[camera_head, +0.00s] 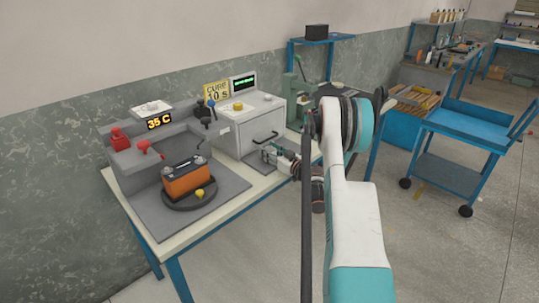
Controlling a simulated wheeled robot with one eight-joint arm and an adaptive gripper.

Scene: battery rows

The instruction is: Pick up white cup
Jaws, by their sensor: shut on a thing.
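My gripper (268,154) is at the right end of the near worktable, low in front of the white box-shaped oven. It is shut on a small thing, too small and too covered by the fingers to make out. I cannot make out a white cup anywhere in the view. My white and teal arm hides part of the table's right end and the floor behind it.
The white oven (250,123) has a dark handle and a green display. To its left, an orange battery (187,178) sits on a dark round turntable. A green press (299,100) stands behind the gripper. A blue cart (468,130) stands at right, with open floor in front.

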